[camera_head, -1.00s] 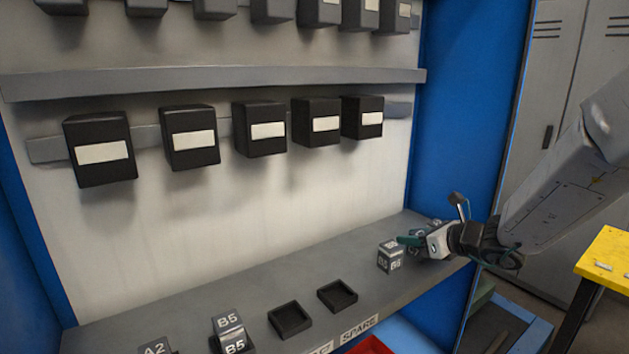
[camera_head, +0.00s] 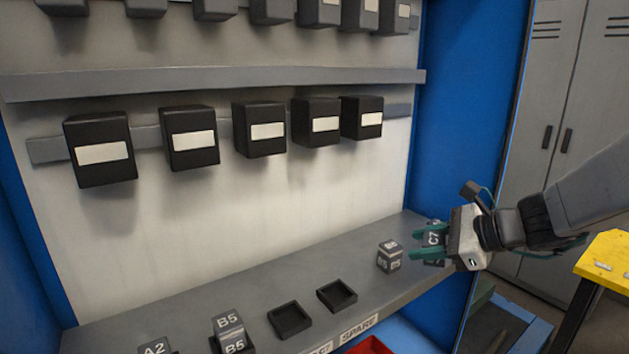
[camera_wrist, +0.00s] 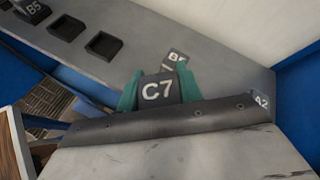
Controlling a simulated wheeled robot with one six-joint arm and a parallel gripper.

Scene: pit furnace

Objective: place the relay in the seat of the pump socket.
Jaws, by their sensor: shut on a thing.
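My gripper (camera_head: 420,247) is at the right end of the shelf, its green fingers pointing left. It is shut on a dark grey cube marked C7 (camera_head: 433,239), which also shows between the fingers in the wrist view (camera_wrist: 158,91). I cannot tell clearly whether the cube is clear of the shelf. Two empty black square seats (camera_head: 290,320) (camera_head: 337,295) are on the shelf's front middle. The label SPARE (camera_head: 359,328) is below the right one. No label reading pump is legible, so I cannot tell which seat is the pump socket's.
A grey cube (camera_head: 390,257) stands on the shelf (camera_head: 250,285) left of my gripper. Cubes marked B5 (camera_head: 228,322) and A2 (camera_head: 155,348) are at the front left. Black boxes hang above; a blue wall (camera_head: 455,120) bounds the right.

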